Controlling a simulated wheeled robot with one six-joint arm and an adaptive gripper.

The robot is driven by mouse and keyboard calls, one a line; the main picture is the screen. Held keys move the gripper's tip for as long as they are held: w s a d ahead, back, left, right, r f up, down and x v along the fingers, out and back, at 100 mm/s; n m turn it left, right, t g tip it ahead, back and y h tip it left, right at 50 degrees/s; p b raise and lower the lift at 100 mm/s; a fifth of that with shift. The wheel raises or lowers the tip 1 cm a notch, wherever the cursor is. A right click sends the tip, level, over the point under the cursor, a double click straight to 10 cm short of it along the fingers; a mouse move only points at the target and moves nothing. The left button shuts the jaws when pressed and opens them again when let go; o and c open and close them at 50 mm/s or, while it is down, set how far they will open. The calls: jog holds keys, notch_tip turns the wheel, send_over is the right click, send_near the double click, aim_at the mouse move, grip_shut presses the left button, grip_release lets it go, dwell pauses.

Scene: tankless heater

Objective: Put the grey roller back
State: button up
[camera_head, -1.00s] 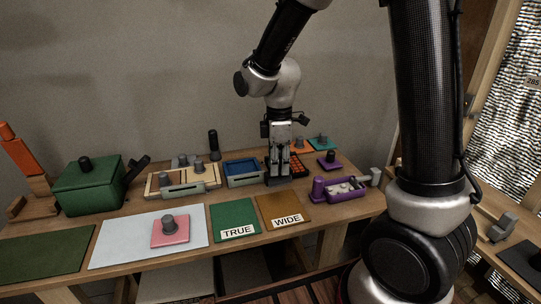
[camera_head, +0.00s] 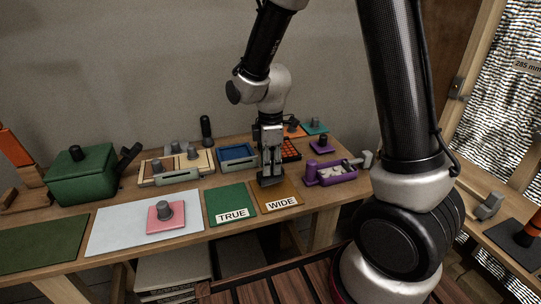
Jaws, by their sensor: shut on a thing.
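My gripper (camera_head: 270,180) points straight down at the back edge of the brown mat (camera_head: 288,192) labelled WIDE. Its fingers are shut on a small dark grey piece, low between the fingertips. The piece looks like the grey roller, but it is mostly hidden by the fingers and too small to make out fully. I cannot tell whether it touches the mat. The green mat (camera_head: 230,196) labelled TRUE lies just left of the brown mat.
A pink block with a grey knob (camera_head: 164,211) sits on a white mat (camera_head: 113,232). Behind stand a green box (camera_head: 82,176), a wooden tray (camera_head: 145,171), a blue tray (camera_head: 238,164) and an orange grid tray (camera_head: 291,150). A purple tray (camera_head: 331,181) stands close to the right.

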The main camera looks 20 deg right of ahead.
jog(key=shift+f, duration=0.65)
jog(key=shift+f, duration=0.55)
jog(key=o, duration=1.1)
jog(key=shift+o, duration=0.2)
notch_tip(320, 180, up, 12)
jog(key=shift+r, duration=0.1)
